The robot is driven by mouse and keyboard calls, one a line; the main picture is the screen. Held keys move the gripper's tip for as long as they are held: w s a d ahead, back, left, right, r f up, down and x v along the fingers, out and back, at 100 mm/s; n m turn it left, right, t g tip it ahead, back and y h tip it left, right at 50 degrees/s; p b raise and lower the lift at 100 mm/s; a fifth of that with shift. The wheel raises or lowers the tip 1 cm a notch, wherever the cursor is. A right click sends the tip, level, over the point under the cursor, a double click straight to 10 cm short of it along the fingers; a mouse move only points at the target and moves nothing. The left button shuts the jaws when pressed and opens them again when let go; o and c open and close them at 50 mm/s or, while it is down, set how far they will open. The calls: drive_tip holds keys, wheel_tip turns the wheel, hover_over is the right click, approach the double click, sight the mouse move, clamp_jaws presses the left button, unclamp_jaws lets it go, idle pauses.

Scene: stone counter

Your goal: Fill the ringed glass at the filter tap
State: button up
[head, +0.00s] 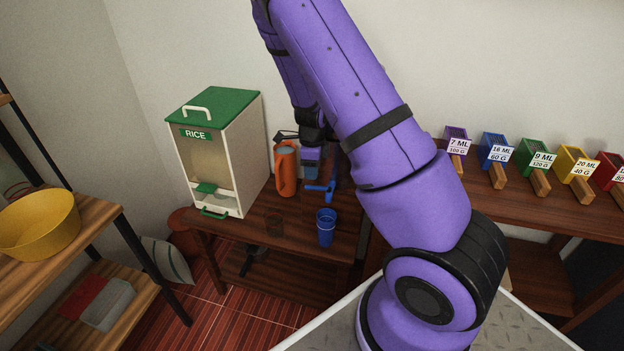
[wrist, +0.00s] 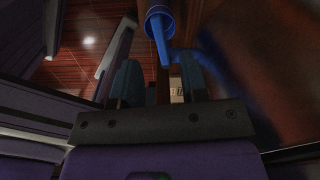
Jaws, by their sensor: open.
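The blue filter tap (head: 325,187) stands at the back of the wooden counter, its upper part partly hidden behind my arm. Its blue spout and handle also show in the wrist view (wrist: 186,57). A blue tumbler (head: 326,229) stands upright in front of the tap; its rim shows at the top of the wrist view (wrist: 160,8). I cannot make out which one bears the ring. My gripper (wrist: 158,78) is open and empty, close to the tap's handle; contact cannot be told.
A rice dispenser (head: 218,150) and an orange bottle (head: 286,168) stand left of the tap. Labelled scoops, among them a blue one (head: 494,152), line the right counter. A yellow bowl (head: 40,224) sits on the left shelf.

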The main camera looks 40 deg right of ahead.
wheel_tip(320, 180, up, 5)
drive_tip(key=shift+f, duration=0.1)
idle(0.7)
drive_tip(key=s+a+r+n+t+y, duration=0.1)
drive_tip(key=s+a+r+n, duration=0.25)
drive_tip(key=r, duration=0.35)
drive_tip(key=s+a+r+n+y, duration=0.1)
drive_tip(key=s+a+r+n, duration=0.15)
drive_tip(key=r+n, duration=0.35)
drive_tip(key=s+a+r+n+t+y, duration=0.1)
drive_tip(key=s+a+r+n, duration=0.25)
drive_tip(key=r, duration=0.45)
drive_tip(key=s+a+r+n+t+h, duration=0.1)
drive_tip(key=s+a+r+n, duration=0.1)
drive_tip(key=s+r+n, duration=0.3)
drive_tip(key=s+a+r+n+t+h, duration=0.2)
drive_tip(key=s+r+n, duration=0.4)
drive_tip(key=s, duration=0.6)
drive_tip(key=n, duration=0.2)
drive_tip(key=shift+s+n, duration=0.3)
drive_tip(key=shift+s, duration=0.1)
